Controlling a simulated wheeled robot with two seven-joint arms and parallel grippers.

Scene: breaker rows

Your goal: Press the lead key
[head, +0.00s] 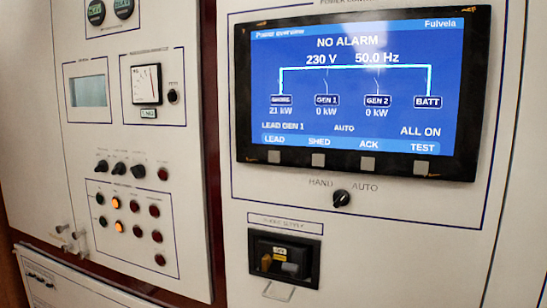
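The display screen (345,95) is lit blue and reads NO ALARM, 230 V, 50.0 Hz, LEAD GEN 1, AUTO and ALL ON. SHORE reads 21 kW; GEN 1 and GEN 2 read 0 kW. Neither of my grippers shows in the head view, and nothing covers the key.
The SHED key (318,160), ACK key (367,164) and TEST key (421,168) share the bezel. A HAND/AUTO knob (342,198) sits below. A recessed breaker (283,260) is lower down. The left panel has knobs, lamps and protruding metal latches (72,237).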

